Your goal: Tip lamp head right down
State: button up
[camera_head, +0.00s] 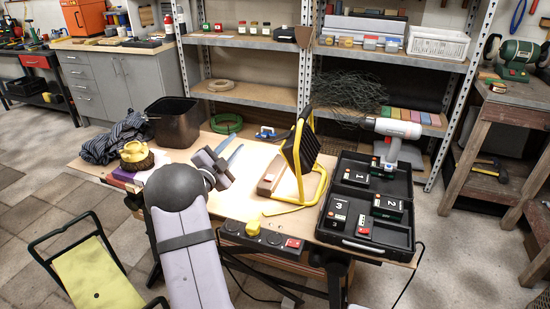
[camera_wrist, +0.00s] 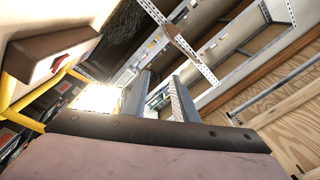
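The work lamp has a black ribbed head (camera_head: 300,142) in a yellow tube stand (camera_head: 318,190) on the workbench. The head stands steeply tilted, its face toward the left, and the bench left of it is brightly lit.
A brown block (camera_head: 270,176) lies beside the lamp stand; it also shows in the wrist view (camera_wrist: 42,45). An open black case (camera_head: 355,238) with numbered boxes and a white drill (camera_head: 391,130) is at the right. A dark bin (camera_head: 175,122) and cloth (camera_head: 115,138) are at the left.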

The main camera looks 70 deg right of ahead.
aim_at(274, 143)
jog(key=s+m+g, duration=0.1)
jog(key=s, duration=0.1)
jog(key=s+d+f+m+g+b, duration=0.1)
jog(key=s+g, duration=0.1)
jog(key=s, duration=0.1)
jog(key=s+d+f+m+g, duration=0.1)
jog(key=s+m+g, duration=0.1)
jog(key=s, duration=0.1)
jog(key=shift+s+d+h+b, duration=0.15)
jog(key=shift+s+h+b, duration=0.15)
jog(key=shift+b, duration=0.1)
jog(key=shift+g, duration=0.4)
jog(key=shift+s+p+x, duration=0.2)
jog(key=shift+p+x, duration=0.1)
jog(key=shift+x, duration=3.45)
grip_shut()
